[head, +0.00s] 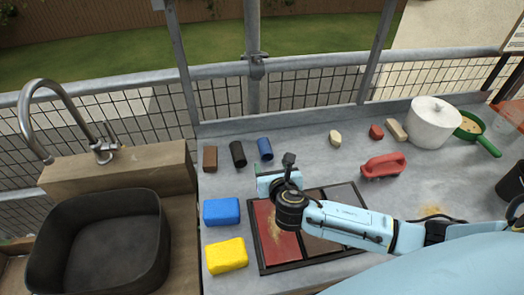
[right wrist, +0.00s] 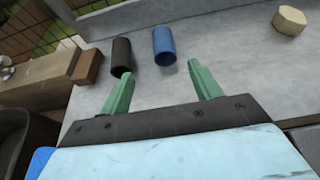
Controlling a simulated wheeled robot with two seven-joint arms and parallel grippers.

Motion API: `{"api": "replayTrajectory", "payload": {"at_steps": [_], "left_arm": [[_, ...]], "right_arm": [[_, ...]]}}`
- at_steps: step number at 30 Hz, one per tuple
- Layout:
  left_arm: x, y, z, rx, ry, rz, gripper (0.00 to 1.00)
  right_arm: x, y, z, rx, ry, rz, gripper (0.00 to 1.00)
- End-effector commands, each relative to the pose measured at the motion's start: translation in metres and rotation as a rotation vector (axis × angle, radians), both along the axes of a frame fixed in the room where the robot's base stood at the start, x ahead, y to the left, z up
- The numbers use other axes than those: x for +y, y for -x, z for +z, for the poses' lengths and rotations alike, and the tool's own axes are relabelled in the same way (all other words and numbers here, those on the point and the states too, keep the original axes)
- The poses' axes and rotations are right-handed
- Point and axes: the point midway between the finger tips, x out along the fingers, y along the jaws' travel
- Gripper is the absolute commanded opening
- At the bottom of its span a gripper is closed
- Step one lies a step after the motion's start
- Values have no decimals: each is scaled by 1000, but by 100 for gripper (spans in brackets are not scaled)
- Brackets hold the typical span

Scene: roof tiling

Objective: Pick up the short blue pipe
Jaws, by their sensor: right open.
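The short blue pipe (head: 265,149) lies on the grey counter towards the back, just right of a black pipe (head: 238,154). In the right wrist view the blue pipe (right wrist: 164,46) is ahead of my right gripper (right wrist: 162,80), roughly midway between its two green fingers and beyond their tips. The black pipe (right wrist: 122,57) is close to the left finger in that view. My right gripper is open and empty. My left gripper is not in view.
A brown block (head: 210,158) lies left of the black pipe. Blue (head: 221,212) and yellow (head: 226,255) blocks lie at the left. A mesh railing runs behind.

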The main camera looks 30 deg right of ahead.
Motion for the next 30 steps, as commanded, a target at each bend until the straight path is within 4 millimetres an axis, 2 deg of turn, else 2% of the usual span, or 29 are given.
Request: {"api": "replayTrajectory", "payload": {"at_steps": [10,19,27,30], "left_arm": [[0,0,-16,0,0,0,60],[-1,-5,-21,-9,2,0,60],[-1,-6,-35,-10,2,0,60],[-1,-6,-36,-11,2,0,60]], "right_arm": [[-15,-55,-25,-1,-2,-3,63],[-21,-75,-34,-1,-2,-2,63],[-34,-107,-49,-1,-3,-3,63],[-35,-112,-51,0,-3,-2,63]]}}
